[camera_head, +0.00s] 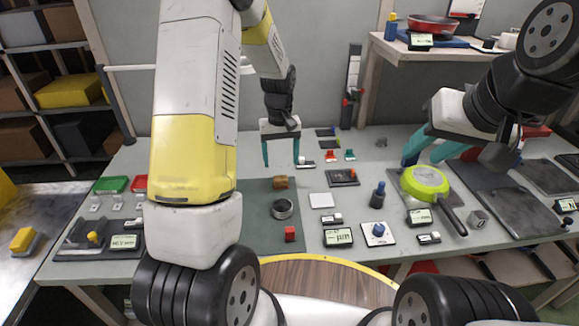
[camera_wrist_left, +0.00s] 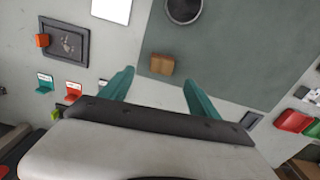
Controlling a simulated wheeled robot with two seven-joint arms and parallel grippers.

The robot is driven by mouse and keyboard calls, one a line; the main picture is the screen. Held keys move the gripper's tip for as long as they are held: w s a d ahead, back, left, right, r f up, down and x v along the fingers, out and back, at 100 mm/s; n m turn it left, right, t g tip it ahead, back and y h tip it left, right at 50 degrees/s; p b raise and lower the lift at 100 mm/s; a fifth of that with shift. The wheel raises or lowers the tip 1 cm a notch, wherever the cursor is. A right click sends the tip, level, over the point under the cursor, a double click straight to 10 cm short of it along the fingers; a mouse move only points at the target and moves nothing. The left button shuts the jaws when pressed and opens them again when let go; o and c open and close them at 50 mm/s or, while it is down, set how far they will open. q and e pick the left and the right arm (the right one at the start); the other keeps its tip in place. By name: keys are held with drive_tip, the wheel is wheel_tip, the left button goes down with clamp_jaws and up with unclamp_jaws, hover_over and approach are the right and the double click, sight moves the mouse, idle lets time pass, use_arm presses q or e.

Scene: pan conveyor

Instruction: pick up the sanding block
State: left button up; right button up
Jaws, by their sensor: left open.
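A small brown block (camera_head: 280,183), which looks like the sanding block, lies on the dark green mat (camera_head: 258,200). In the left wrist view the block (camera_wrist_left: 162,65) shows just beyond the gap between my fingertips. My left gripper (camera_head: 281,158) points down, open and empty, with its teal fingers above and behind the block in the head view. It also shows in the left wrist view (camera_wrist_left: 158,82), its fingers spread wider than the block. My right gripper (camera_head: 424,157) is open beside the green pan (camera_head: 425,181); whether it touches the pan is unclear.
A white square (camera_head: 322,200) lies to the right. A wooden round surface (camera_head: 320,282) is in front of the table.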

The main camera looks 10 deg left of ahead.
sight(280, 176)
use_arm(q)
drive_tip(key=f, duration=0.8)
drive_tip(key=shift+w+a+f, duration=0.15)
drive_tip(key=shift+a, duration=0.05)
drive_tip(key=c, duration=1.5)
